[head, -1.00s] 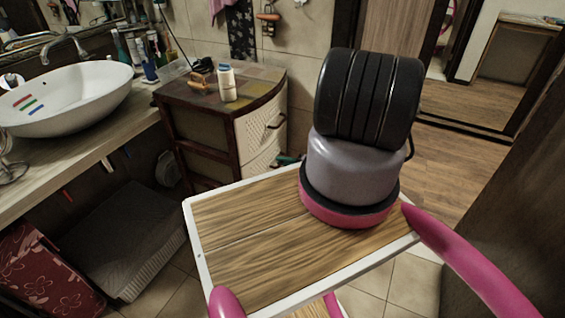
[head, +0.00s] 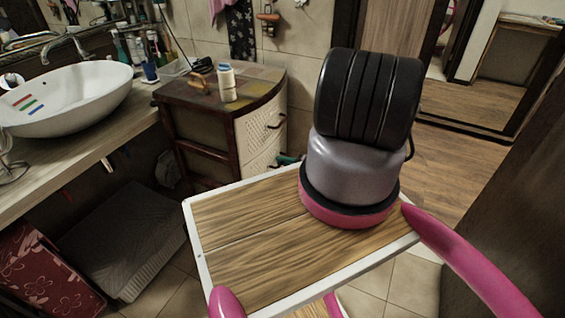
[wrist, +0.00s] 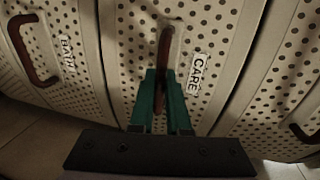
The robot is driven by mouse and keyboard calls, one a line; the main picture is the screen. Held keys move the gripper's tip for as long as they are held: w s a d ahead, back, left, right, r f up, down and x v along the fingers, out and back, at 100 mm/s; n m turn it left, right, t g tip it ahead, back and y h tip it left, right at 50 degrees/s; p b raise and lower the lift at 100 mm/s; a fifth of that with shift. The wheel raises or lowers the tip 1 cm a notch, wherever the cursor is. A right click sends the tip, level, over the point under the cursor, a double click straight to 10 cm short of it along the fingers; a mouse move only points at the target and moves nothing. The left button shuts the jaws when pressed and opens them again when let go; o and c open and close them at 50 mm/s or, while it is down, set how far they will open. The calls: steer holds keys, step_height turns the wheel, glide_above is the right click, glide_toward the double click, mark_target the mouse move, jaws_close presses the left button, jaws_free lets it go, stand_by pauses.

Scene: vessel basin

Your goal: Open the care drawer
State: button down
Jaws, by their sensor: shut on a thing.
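The care drawer (wrist: 215,40) fills the middle of the wrist view, with a perforated cream front and a white CARE label (wrist: 198,74). Its dark red-brown handle (wrist: 164,45) runs between the teal fingertips of my gripper (wrist: 162,80). My gripper is shut on the handle, and the fingers hide part of it. In the head view the drawer cabinet (head: 205,135) stands beside the basin counter, and a teal bit of my gripper (head: 288,160) shows low at its front. My arm and body hide the lower drawers there. I cannot tell how far the care drawer is out.
Another drawer with a handle and a label (wrist: 67,52) lies to the left in the wrist view. A white bottle (head: 227,82) and small items stand on the cabinet top. A white basin (head: 70,95) sits on the counter. Open wooden floor (head: 450,165) lies at the right.

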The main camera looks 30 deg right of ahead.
stand_by(0.3)
steer(key=f+v, duration=0.2)
steer(key=v, duration=0.9)
steer(key=s+f+v, duration=0.1)
steer(key=f+v, duration=0.1)
steer(key=v, duration=0.9)
steer(key=shift+s+d+f, duration=0.15)
steer(key=shift+d+f, duration=0.25)
steer(key=c, duration=0.9)
jaws_free()
steer(key=v, duration=1)
steer(key=shift+s+d, duration=0.3)
